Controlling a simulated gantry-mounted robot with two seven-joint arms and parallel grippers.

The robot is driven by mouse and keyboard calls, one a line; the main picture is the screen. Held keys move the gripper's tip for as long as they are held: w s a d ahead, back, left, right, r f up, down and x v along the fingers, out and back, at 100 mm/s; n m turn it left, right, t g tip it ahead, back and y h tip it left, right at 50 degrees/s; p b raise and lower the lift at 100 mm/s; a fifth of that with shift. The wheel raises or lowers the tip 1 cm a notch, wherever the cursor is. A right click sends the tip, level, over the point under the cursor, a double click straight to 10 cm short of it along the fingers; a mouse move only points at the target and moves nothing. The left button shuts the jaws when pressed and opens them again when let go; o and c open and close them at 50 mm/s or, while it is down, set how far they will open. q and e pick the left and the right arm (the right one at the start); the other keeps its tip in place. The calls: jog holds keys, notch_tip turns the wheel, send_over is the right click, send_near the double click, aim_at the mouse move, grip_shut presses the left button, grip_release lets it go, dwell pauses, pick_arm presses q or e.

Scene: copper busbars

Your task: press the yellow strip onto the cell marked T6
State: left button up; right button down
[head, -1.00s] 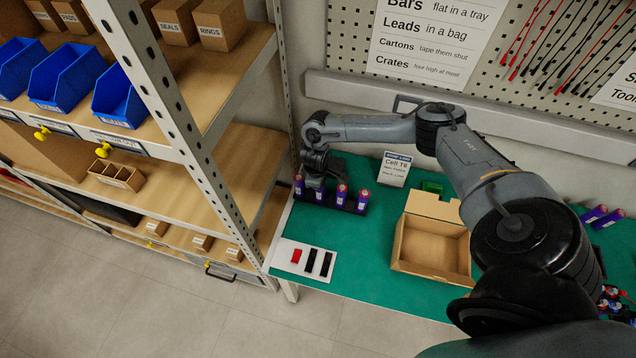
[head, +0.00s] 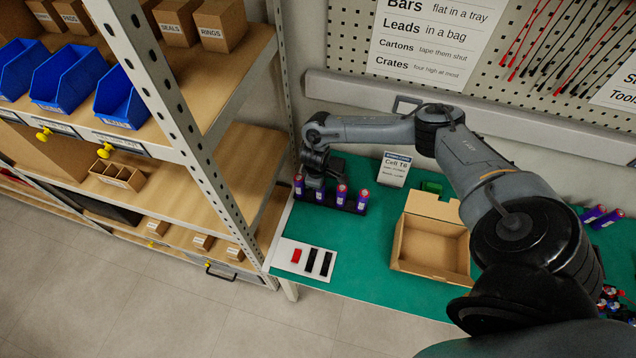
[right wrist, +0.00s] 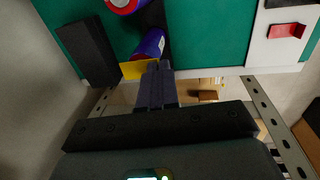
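My right gripper (head: 314,178) is low over the left end of a black rack (head: 352,208) of purple cells with red tops. In the right wrist view its fingers (right wrist: 156,72) are close together on one end of the yellow strip (right wrist: 137,69). The strip lies across the end of a purple cell (right wrist: 151,45); I cannot tell whether it is pressed flat. A sign reading Cell T6 (head: 395,169) stands behind the rack; I cannot read a mark on the cell itself. The strip is hidden in the head view. My left gripper is not in view.
A white card (head: 302,266) with one red and two black pieces lies at the front left of the green table. An open cardboard box (head: 430,246) is right of the rack. A metal shelf (head: 190,150) stands close on the left.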

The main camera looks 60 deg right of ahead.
dwell(0.4)
jog(key=c, duration=1.3)
grip_release()
jog(key=shift+s+a+r+p, duration=0.1)
jog(key=shift+a+r+p, duration=0.15)
jog(key=shift+r, duration=1.5)
jog(key=shift+s+a+r+p, duration=0.1)
jog(key=shift+a+r+p, duration=0.15)
jog(key=shift+r, duration=1.55)
jog(key=shift+a+r+p, duration=0.2)
jog(key=shift+a+r, duration=0.05)
jog(key=shift+r, duration=1.5)
